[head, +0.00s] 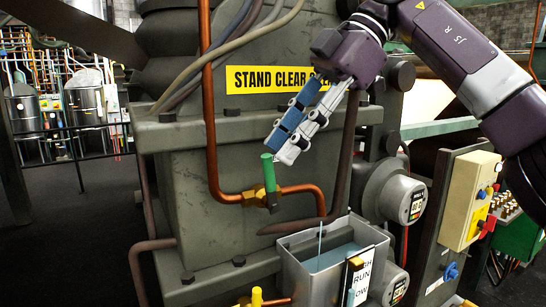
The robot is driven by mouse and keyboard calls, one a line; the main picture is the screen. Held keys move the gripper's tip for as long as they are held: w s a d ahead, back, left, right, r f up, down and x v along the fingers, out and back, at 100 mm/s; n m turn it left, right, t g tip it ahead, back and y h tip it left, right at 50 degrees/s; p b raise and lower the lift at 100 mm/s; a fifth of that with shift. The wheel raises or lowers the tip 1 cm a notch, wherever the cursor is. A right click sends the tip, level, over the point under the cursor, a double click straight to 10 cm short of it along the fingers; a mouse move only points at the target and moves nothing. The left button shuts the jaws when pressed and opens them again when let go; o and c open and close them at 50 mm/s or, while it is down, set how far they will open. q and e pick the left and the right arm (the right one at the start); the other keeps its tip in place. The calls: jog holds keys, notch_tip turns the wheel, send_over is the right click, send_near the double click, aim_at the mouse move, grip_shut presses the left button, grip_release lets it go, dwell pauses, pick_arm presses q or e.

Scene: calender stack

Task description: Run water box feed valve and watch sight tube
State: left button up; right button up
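The feed valve has an upright green handle (268,172) on a brass body (262,198) in the copper pipe. My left gripper is out of view.
A yellow STAND CLEAR sign (265,79) is on the grey machine housing behind. Round gauges (408,199) and a cream control box (466,200) are at the right. A yellow handle (257,297) shows at the bottom edge. Dark floor (75,235) is open at the left.

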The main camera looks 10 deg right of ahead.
jog(key=shift+v, duration=1.3)
